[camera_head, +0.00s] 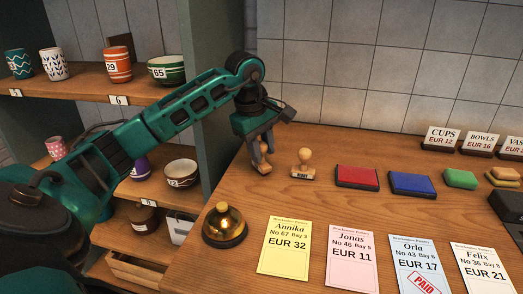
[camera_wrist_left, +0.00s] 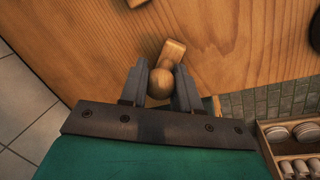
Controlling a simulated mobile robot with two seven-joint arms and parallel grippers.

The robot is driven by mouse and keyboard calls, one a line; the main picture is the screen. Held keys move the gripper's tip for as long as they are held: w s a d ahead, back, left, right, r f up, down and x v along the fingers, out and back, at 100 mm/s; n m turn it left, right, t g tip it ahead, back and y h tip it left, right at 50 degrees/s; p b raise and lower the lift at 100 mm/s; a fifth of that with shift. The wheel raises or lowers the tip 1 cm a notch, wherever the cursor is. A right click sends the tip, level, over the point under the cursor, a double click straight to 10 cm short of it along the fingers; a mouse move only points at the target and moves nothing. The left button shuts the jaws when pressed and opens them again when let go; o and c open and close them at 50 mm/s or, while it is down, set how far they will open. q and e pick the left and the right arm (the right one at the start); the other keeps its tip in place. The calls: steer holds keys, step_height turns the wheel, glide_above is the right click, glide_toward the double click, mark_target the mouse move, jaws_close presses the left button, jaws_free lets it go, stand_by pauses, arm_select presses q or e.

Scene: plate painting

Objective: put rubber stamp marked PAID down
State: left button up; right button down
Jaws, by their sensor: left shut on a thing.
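My left gripper (camera_head: 263,152) is over the far left part of the wooden counter, pointing down. It is shut on a wooden rubber stamp (camera_head: 265,167), largely hidden by the fingers in the head view. In the left wrist view the stamp's round knob (camera_wrist_left: 161,84) sits between the two fingers, and its block lies beyond. Its marking does not show. I cannot tell whether its base touches the counter. A second wooden stamp (camera_head: 303,163) stands upright just to the right, with a dark label too small to read surely. My right gripper is not in view.
A red ink pad (camera_head: 357,177) and a blue one (camera_head: 412,184) lie to the right. A brass bell (camera_head: 224,226) stands at the front left. Several price tickets lie along the front; Orla's ticket (camera_head: 417,266) bears a red PAID mark. Shelves with cups (camera_head: 118,64) are left.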

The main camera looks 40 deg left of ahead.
arm_select(q)
steer(key=shift+f, duration=0.1)
steer(key=shift+f, duration=0.15)
steer(key=o, duration=0.9)
steer(key=shift+c, duration=0.2)
steer(key=p+v, duration=0.2)
steer(key=v, duration=1)
